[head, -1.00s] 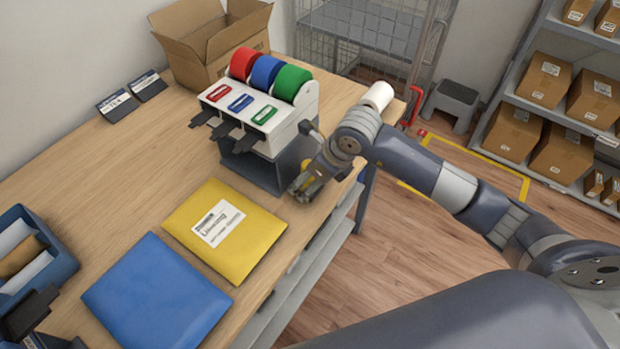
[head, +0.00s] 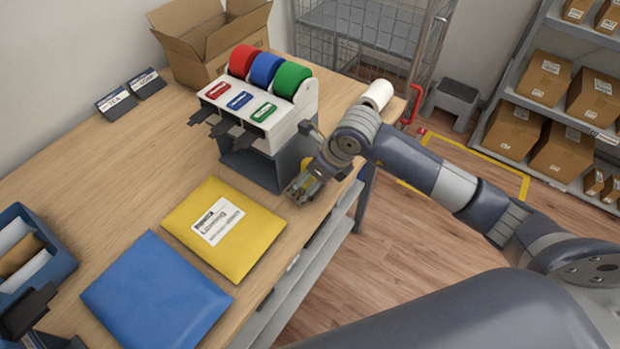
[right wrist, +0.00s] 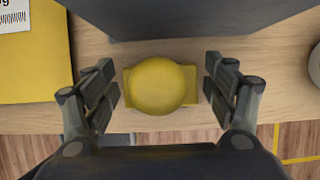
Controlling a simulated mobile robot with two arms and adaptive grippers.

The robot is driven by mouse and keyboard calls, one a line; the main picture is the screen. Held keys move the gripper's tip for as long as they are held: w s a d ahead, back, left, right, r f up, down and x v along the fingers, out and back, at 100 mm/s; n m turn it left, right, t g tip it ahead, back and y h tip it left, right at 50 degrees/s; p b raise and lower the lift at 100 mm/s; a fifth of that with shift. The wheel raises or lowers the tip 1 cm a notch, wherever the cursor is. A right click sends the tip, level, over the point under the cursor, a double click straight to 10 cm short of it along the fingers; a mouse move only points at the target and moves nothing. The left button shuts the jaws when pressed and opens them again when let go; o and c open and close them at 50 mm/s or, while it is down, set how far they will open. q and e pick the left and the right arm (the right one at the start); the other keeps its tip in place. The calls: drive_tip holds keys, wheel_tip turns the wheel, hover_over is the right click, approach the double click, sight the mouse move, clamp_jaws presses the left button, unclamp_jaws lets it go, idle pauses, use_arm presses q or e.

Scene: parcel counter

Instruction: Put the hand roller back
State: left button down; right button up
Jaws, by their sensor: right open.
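A yellow piece with a round top on a flat rectangular base (right wrist: 160,84), which looks like the hand roller, is between the fingers of my right gripper (right wrist: 161,90) in the right wrist view. Gaps show on both sides, so the fingers are open around it and apart from it. In the head view my right gripper (head: 302,189) is low at the counter's front edge, beside the tape dispenser (head: 262,125), and mostly hides the yellow piece (head: 309,184). Dark parts of my left gripper (head: 30,312) show at the lower left; its jaws are unclear.
A yellow envelope (head: 238,245) and a blue envelope (head: 155,298) lie on the counter (head: 130,175). A blue bin (head: 62,262) stands at the left and an open carton (head: 215,45) at the back. A white roll (head: 377,93) stands behind my right arm.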

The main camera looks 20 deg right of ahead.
drive_tip(key=shift+d+r, duration=0.1)
drive_tip(key=shift+r, duration=0.6)
drive_tip(key=b+v, duration=0.2)
drive_tip(key=v, duration=0.9)
drive_tip(key=shift+r, duration=0.15)
